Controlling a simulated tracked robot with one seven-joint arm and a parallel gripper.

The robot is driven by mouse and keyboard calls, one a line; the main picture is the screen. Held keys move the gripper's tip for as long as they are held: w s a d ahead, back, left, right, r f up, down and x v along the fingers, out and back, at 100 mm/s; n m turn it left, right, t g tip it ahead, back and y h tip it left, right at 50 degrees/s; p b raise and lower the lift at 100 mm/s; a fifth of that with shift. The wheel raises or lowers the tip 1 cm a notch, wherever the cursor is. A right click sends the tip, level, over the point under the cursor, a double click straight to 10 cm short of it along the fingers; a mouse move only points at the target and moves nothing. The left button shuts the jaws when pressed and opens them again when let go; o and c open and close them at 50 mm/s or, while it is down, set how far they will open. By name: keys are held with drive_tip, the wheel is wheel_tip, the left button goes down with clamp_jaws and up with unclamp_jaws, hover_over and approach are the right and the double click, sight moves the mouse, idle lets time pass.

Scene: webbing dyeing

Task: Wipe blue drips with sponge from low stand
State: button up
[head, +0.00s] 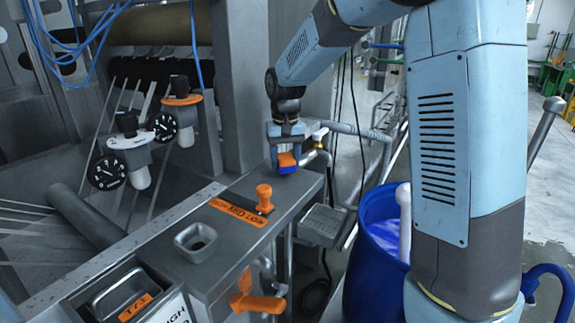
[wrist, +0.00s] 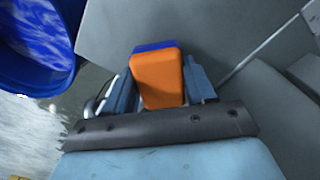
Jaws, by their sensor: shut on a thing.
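My gripper (head: 286,148) is shut on the sponge (head: 287,159), an orange block with a blue layer. The sponge is over the far right end of the grey metal counter (head: 235,252); I cannot tell whether it touches. In the wrist view the sponge (wrist: 158,78) sits between the two blue-grey fingers of my gripper (wrist: 160,90), its orange face toward the camera and its blue layer behind. A small grey ribbed stand (head: 322,223), perhaps the low stand, is beside the counter, empty. I cannot make out blue drips in either view.
A blue barrel (head: 380,222) with blue liquid stands right of the counter. Two dial gauges (head: 107,172) (head: 163,127) are at left. Pipes run behind the gripper.

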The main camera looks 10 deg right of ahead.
drive_tip(key=shift+a+r, duration=0.1)
drive_tip(key=shift+r, duration=3.05)
